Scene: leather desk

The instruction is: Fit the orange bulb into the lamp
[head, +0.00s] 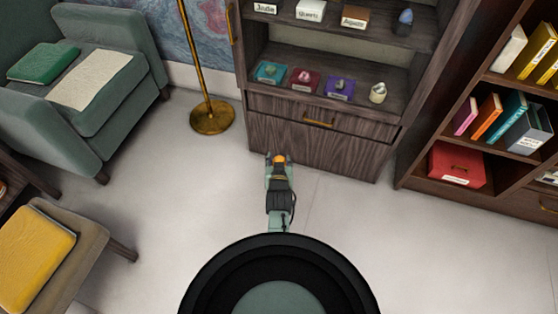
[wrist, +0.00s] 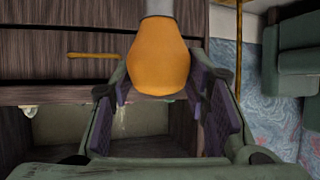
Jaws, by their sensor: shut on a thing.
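My gripper (head: 278,158) is shut on the orange bulb (head: 280,159) in front of the dark wood cabinet. In the wrist view the orange bulb (wrist: 160,66) sits between the purple-padded fingers of my gripper (wrist: 162,82), its grey base pointing to the top edge. A brass pole on a round base (head: 212,117), which looks like a floor lamp, stands left of the cabinet, apart from my gripper. Its top is outside the head view. A brass pole (wrist: 239,45) also shows in the wrist view.
The cabinet (head: 310,150) has a drawer and shelves of labelled stones. A green armchair (head: 115,100) stands at left, a stool with a yellow cushion (head: 35,260) at lower left. A bookshelf (head: 415,165) stands at right. The pale floor between is clear.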

